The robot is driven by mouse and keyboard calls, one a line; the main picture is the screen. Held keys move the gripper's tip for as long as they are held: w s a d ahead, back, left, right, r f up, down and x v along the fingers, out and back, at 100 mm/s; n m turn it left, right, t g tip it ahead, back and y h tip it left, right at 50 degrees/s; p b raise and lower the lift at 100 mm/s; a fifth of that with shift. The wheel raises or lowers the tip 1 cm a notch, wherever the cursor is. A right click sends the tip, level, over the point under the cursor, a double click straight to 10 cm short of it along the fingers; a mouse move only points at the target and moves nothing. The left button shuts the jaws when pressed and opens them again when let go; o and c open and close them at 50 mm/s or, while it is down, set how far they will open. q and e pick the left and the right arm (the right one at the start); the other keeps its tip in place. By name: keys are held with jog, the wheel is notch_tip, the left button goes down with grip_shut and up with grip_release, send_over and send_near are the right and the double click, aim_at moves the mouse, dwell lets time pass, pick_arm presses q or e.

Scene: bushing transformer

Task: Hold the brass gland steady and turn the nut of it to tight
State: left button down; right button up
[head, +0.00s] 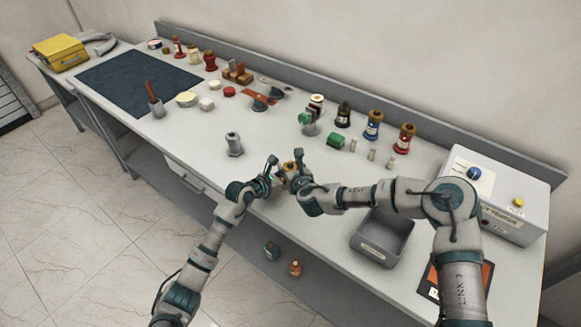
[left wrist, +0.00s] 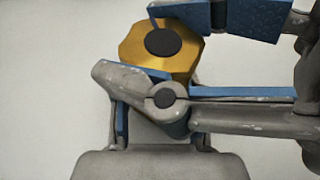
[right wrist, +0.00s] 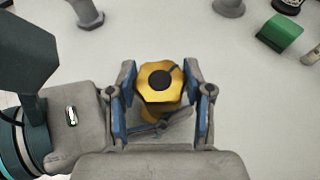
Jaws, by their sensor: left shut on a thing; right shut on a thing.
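The brass gland (head: 290,166) stands near the front edge of the bench, between my two grippers. In the right wrist view its gold nut (right wrist: 160,82), with a dark round centre, sits between the blue pads of my right gripper (right wrist: 160,95), which is shut on it. In the left wrist view the gold nut (left wrist: 160,48) shows above the fingers of my left gripper (left wrist: 165,85). My left gripper is shut on the gland, lower than the right one. The lower part of the gland is hidden by the fingers.
A grey post-like part (head: 234,144) stands left of the grippers. A grey open bin (head: 383,237) and a tester box (head: 495,195) are to the right. A green block (head: 335,140) and several bushings, one blue (head: 373,126), stand behind. Bare bench lies around the gland.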

jog(key=shift+w+m+t+h, duration=0.1)
jog(key=shift+m+t+h, duration=0.2)
jog(key=shift+m+h, duration=0.25)
jog(key=shift+d+h, duration=0.1)
jog(key=shift+h, duration=0.15)
jog(key=o, duration=1.2)
